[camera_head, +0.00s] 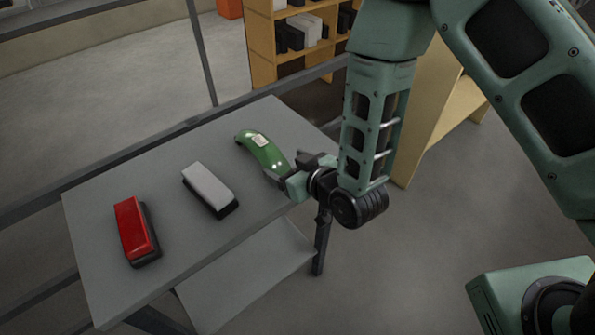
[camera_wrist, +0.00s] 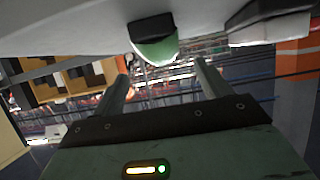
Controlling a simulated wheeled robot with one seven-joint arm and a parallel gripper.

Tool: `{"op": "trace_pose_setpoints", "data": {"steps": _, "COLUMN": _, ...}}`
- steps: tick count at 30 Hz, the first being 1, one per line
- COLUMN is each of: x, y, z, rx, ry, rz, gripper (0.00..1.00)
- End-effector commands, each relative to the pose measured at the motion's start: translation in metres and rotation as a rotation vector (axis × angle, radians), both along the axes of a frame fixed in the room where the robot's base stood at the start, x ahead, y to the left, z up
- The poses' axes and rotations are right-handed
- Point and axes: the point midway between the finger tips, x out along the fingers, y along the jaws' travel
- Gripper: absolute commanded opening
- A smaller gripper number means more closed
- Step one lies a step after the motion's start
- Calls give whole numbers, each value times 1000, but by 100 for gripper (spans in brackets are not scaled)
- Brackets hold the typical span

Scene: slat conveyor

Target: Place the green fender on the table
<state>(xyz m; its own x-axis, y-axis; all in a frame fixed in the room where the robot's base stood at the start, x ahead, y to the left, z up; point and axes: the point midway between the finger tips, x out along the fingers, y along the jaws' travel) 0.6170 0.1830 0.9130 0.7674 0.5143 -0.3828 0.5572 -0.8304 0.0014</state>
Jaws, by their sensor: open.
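The green fender (camera_head: 261,148) lies on the grey table (camera_head: 165,180) near its right end in the head view. It is long and curved, with a pale label on top. My gripper (camera_head: 284,178) is at the fender's near end, by the table's edge. In the wrist view the fender's end (camera_wrist: 156,48) shows ahead of the fingers, roughly between them. The fingers of my gripper (camera_wrist: 160,75) are spread, with a gap between them and the fender. The head view does not show clearly whether the gripper touches the fender.
A white-topped block (camera_head: 208,187) and a red-topped block (camera_head: 134,230) with dark bases stand on the table to the left. A lower shelf (camera_head: 245,280) sticks out below. A wooden shelf unit (camera_head: 290,40) stands behind. Dark rails run behind the table.

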Motion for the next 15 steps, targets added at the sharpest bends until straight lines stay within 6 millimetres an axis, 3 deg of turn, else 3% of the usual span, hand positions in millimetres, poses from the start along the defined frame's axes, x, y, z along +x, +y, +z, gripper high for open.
{"op": "trace_pose_setpoints", "data": {"steps": 6, "x": -24, "y": -15, "z": 11, "rx": 1, "ry": -1, "rz": 1, "gripper": 76}}
{"op": "trace_pose_setpoints", "data": {"steps": 15, "x": -30, "y": -19, "z": 17, "rx": -2, "ry": 9, "rz": 3, "gripper": 76}}
